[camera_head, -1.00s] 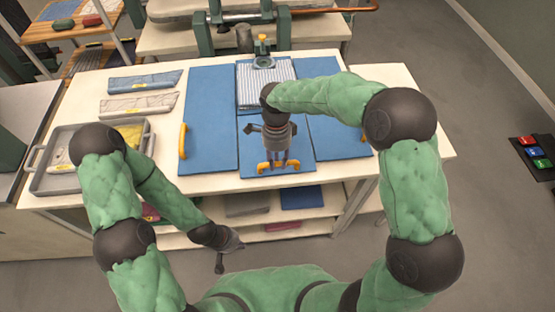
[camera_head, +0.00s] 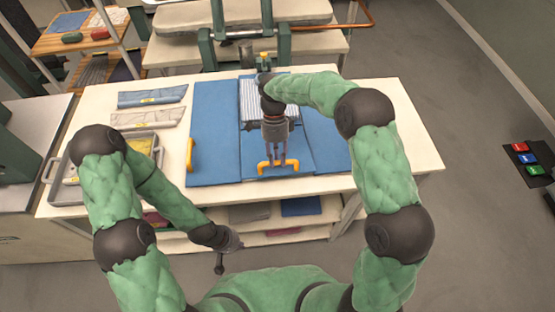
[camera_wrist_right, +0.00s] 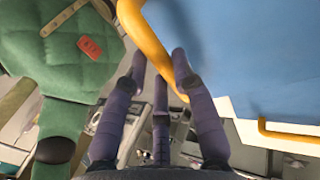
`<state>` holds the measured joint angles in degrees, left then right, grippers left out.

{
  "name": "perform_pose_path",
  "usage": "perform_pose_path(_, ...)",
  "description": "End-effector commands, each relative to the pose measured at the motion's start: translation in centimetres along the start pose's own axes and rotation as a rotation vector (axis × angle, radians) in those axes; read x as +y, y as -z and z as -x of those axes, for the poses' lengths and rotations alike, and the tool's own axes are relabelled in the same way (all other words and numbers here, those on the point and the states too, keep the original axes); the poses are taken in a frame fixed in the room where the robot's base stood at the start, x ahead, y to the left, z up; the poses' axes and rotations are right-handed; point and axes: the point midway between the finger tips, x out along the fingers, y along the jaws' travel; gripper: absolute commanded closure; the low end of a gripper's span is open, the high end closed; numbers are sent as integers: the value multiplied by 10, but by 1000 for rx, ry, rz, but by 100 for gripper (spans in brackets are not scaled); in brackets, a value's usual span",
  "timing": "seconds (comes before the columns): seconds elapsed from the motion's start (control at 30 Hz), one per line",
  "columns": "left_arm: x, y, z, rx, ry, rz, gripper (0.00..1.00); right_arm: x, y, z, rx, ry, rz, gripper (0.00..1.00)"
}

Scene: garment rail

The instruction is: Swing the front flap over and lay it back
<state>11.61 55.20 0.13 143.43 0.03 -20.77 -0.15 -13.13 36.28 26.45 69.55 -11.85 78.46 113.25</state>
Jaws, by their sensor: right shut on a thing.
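The blue folding board (camera_head: 215,125) lies on the pale table with a striped garment (camera_head: 255,97) on its middle. The front flap (camera_head: 250,155) is the blue middle panel nearest me, with a yellow handle (camera_head: 264,167) at its front edge. My right gripper (camera_head: 278,162) reaches down to this handle and is shut on it.
A grey tray (camera_head: 52,185) stands at the table's left, partly behind my left arm. Two folded garments (camera_head: 152,95) lie left of the board. The left flap has its own yellow handle (camera_head: 190,153). Bare table (camera_head: 410,150) is free at the right.

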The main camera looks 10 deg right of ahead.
Motion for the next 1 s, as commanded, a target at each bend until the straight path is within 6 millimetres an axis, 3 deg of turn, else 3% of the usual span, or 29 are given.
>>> perform_pose_path(0.03, 4, 0, 11, 0, 0, 0, 100, 1, 0, 13, -2, 10, 0, 100)
perform_pose_path(0.5, 18, -2, 50, 0, 0, 0, 100, -14, 0, 72, -2, 19, -1, 100)
perform_pose_path(0.73, 21, -2, 59, 0, 0, 0, 100, -22, 1, 88, -1, 21, -1, 100)
perform_pose_path(1.0, 22, -2, 60, 0, 0, 0, 100, -25, 2, 90, 1, 18, -1, 100)
